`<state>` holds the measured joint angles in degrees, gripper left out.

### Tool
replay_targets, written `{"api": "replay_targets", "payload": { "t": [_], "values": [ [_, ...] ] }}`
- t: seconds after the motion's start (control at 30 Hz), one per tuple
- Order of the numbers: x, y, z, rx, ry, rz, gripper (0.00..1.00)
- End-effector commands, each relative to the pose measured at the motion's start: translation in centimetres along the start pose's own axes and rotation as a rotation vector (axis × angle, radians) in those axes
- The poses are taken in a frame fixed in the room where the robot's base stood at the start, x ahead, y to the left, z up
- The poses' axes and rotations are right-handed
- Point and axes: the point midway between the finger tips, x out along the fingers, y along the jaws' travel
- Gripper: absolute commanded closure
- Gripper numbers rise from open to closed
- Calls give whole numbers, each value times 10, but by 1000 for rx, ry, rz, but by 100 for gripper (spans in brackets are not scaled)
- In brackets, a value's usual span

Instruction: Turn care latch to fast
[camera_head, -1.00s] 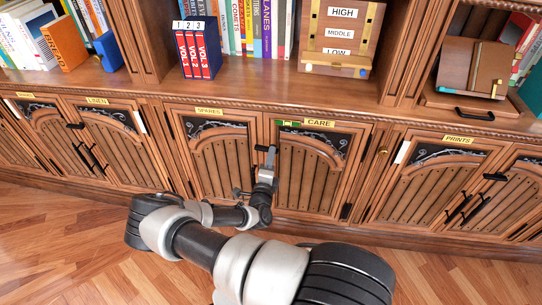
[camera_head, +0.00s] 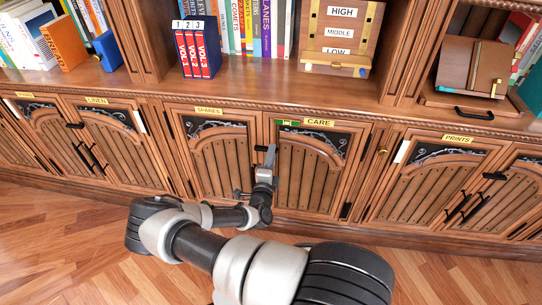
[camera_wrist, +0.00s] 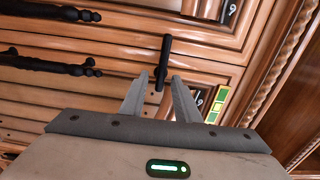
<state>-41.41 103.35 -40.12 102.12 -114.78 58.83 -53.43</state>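The CARE door (camera_head: 305,165) is closed, with its yellow CARE label (camera_head: 319,122) at the top. A small green and yellow marker (camera_head: 289,123) sits left of that label and also shows in the wrist view (camera_wrist: 215,104). The care latch is a black bar (camera_head: 260,148) at the door's upper left edge, lying roughly level in the head view. In the wrist view the latch (camera_wrist: 165,52) points away between my fingertips. My gripper (camera_wrist: 161,79) is open, with one finger on each side of the latch's near end. Whether either finger touches it I cannot tell.
The SPARES door (camera_head: 215,160) adjoins on the left. The PRINTS doors (camera_head: 440,180) have black handles. A shelf ledge (camera_head: 250,85) with books runs above. Black handles (camera_wrist: 45,63) show left in the wrist view.

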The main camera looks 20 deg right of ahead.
Motion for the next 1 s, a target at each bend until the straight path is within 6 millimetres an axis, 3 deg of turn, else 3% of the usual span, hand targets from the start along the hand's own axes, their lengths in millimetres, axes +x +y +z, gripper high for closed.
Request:
{"api": "replay_targets", "payload": {
  "t": [0.23,0.37,1.0],
  "values": [
    [-1,0,1,2,-2,-1,71],
    [-12,-1,2,2,-4,0,71],
    [-152,-1,1,1,-3,1,71]
  ]
}}
